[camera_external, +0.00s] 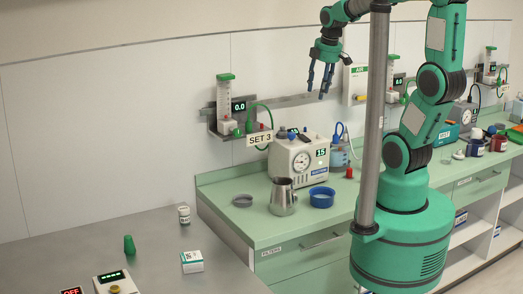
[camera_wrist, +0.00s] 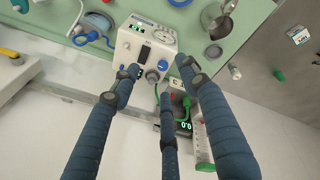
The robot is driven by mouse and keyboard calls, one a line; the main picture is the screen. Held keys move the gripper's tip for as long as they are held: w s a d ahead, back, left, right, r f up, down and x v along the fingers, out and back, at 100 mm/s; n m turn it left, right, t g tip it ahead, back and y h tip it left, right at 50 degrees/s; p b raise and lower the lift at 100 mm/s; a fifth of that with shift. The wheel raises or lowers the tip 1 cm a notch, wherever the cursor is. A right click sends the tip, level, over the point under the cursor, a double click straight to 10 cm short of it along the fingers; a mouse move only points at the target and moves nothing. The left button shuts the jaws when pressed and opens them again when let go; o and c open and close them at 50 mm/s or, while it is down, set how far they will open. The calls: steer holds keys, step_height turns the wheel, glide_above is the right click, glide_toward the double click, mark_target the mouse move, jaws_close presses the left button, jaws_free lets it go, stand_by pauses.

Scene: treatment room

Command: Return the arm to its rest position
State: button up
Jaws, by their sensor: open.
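My gripper (camera_external: 320,80) hangs high in front of the back wall, with its fingers pointing down. In the wrist view its three blue-grey fingers (camera_wrist: 153,88) are spread apart with nothing between them. It is open and empty. My green arm reaches up from the base at the right and over to the gripper, well above the counter. The white suction unit (camera_external: 299,157) stands on the counter below the gripper and shows beyond the fingertips in the wrist view (camera_wrist: 146,45).
A metal jug (camera_external: 282,197), a blue dish (camera_external: 321,197) and a grey dish (camera_external: 242,201) stand on the green counter. A wall flowmeter (camera_external: 224,105) is left of the gripper. A grey pole (camera_external: 375,110) rises beside my arm. A steel table (camera_external: 150,242) at front left holds small items.

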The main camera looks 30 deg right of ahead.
steer(key=s+d+f+m+t+b, duration=0.1)
steer(key=s+m+b, duration=0.4)
steer(key=s+m, duration=0.8)
steer(key=shift+s+d+f+t, duration=0.4)
steer(key=shift+s+d+t, duration=0.2)
steer(key=shift+d+t, duration=0.25)
steer(key=shift+a, duration=0.15)
stand_by(2.0)
